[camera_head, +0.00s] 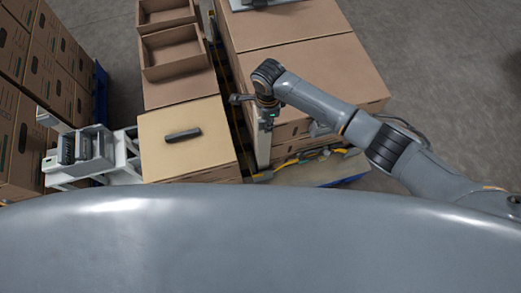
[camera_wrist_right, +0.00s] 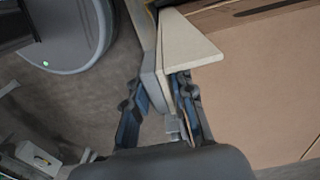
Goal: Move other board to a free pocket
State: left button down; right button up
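My right gripper (camera_head: 265,114) is over the gap between the two carton stacks, beside a narrow pale upright board (camera_head: 263,148) at the near corner of the right stack. In the right wrist view my right gripper (camera_wrist_right: 160,82) has one finger on each side of the pale board (camera_wrist_right: 192,42). A grey face of it stands between the fingertips. I cannot tell whether the fingers press on it. No pocket can be clearly made out. My left gripper is not in view.
Brown cartons (camera_head: 305,68) stand right of the gap. An open carton (camera_head: 175,52) and a closed box (camera_head: 188,160) with a dark bar-shaped object (camera_head: 183,135) on top stand left of it. Grey-white equipment (camera_head: 88,150) stands further left. Yellow straps (camera_head: 300,160) lie low at the right stack.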

grip_shut()
jog(key=shift+r, duration=0.1)
jog(key=shift+s+a+r+p, duration=0.1)
jog(key=shift+s+r+p, duration=0.05)
jog(key=shift+p, duration=0.65)
notch_tip(320, 180, up, 15)
jog(key=p, duration=1.6)
jog(key=shift+f+p, duration=0.2)
jog(key=shift+p, duration=0.15)
dwell(0.5)
jog(key=shift+s, duration=0.1)
